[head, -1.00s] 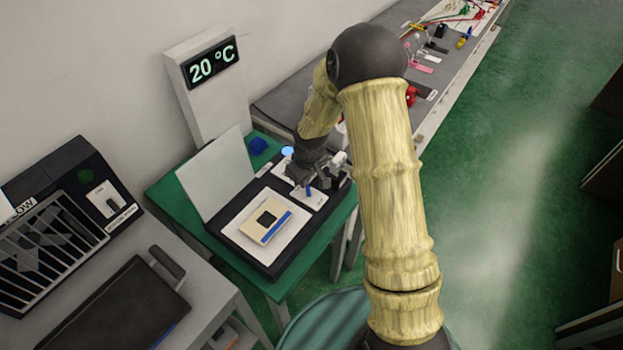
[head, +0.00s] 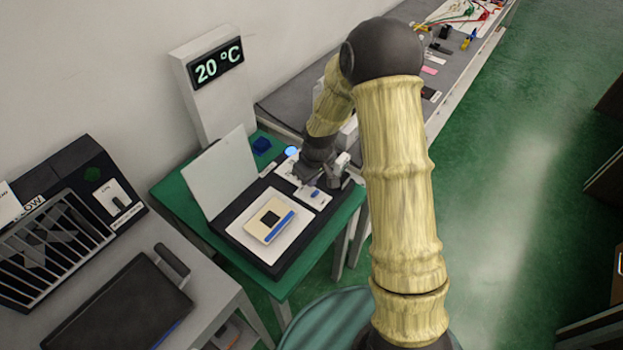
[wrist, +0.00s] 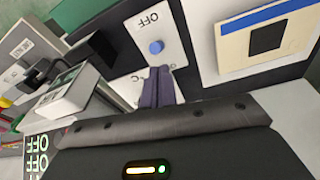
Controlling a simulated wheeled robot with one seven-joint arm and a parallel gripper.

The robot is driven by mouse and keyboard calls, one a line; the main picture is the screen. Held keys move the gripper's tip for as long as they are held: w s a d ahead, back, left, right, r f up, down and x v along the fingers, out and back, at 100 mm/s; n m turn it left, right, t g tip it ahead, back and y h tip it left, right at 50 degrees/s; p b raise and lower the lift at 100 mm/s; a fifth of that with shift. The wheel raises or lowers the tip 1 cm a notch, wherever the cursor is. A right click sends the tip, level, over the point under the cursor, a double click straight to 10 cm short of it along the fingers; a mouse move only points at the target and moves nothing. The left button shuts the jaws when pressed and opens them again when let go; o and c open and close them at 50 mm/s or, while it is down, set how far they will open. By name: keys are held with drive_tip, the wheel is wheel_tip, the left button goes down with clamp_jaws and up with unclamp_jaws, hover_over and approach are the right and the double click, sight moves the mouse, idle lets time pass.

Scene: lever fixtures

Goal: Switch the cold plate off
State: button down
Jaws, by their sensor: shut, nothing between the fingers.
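The cold plate (head: 232,228) is a black unit with a pale square top, on a green table. A beige block with a dark square and a blue edge (head: 270,220) lies on it. A white switch panel at its right end carries a short blue lever (head: 314,193), which also shows in the wrist view (wrist: 156,47) beside the word OFF. My gripper (wrist: 160,88) is shut and empty, its fingertips just below the lever in that view, close to the panel. In the head view my gripper (head: 318,180) is over this end; contact cannot be told.
A display reading 20 °C (head: 216,65) stands behind. A raised white lid (head: 220,172) is at the plate's left. A blue block (head: 261,145) sits behind it. A grilled unit (head: 60,235) is further left. A grey bench with tools (head: 440,60) runs behind my arm.

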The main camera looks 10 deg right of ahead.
idle(0.3)
drive_tip(key=s+d+r+p, duration=0.4)
drive_tip(key=s+r+p, duration=0.1)
drive_tip(key=r, duration=0.2)
drive_tip(key=shift+s+d+p, duration=0.15)
drive_tip(key=shift+d+p, duration=0.1)
drive_tip(key=shift+p, duration=0.1)
drive_tip(key=shift+r, duration=0.1)
drive_tip(key=s+d+r+m, duration=0.2)
drive_tip(key=s+r+m, duration=0.5)
drive_tip(key=s+r, duration=0.6)
drive_tip(key=shift+s+d+r+t+h, duration=0.25)
drive_tip(key=shift+s+d+t+h, duration=0.15)
drive_tip(key=shift+s, duration=0.6)
